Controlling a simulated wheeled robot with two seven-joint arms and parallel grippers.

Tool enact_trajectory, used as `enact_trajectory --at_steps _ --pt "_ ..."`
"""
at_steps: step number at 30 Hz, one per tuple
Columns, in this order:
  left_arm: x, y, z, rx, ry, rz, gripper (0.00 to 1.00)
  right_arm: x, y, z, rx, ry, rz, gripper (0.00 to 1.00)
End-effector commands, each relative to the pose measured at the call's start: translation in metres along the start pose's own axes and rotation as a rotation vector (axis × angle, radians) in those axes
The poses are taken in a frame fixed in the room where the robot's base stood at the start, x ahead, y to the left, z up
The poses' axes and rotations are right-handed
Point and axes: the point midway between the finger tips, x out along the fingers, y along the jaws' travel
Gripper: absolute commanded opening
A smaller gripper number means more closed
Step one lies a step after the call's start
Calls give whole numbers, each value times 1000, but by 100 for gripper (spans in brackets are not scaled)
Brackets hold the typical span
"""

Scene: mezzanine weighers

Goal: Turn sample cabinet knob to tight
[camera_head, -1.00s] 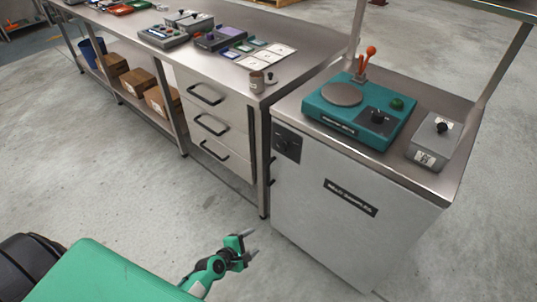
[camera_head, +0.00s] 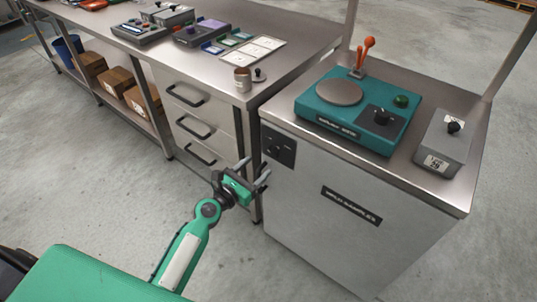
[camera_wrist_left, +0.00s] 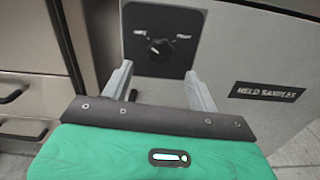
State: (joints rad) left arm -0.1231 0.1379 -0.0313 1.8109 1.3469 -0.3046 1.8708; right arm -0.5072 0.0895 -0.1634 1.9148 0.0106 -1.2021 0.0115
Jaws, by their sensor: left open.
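The sample cabinet (camera_head: 350,225) is a grey box with a dark label plate, which reads "HELD SAMPLES" in the left wrist view (camera_wrist_left: 267,91). Its black knob (camera_wrist_left: 158,46) sits on a dark square plate (camera_wrist_left: 140,62) with a marking on each side. In the head view the knob plate (camera_head: 279,146) is at the cabinet's upper left front. My left gripper (camera_head: 256,172) is open and empty, in front of and a little below the knob plate. In the left wrist view its fingers (camera_wrist_left: 158,82) point toward the plate, with the knob beyond and between them, apart from it. My right gripper is out of view.
A teal scale (camera_head: 350,137) and a grey box with a knob (camera_head: 441,146) stand on the cabinet top. Open floor lies in front.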

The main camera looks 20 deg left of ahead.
Motion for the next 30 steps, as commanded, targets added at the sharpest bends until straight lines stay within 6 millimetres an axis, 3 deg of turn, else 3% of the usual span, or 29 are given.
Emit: enact_trajectory --at_steps 6,12,25,30 --pt "40 0 0 0 -1 -1 60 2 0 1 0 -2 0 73" --pt "62 0 -1 1 1 0 60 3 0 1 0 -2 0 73" --pt "71 0 -1 1 1 -1 60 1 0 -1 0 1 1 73" --pt "71 0 -1 1 1 -1 28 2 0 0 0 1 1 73"
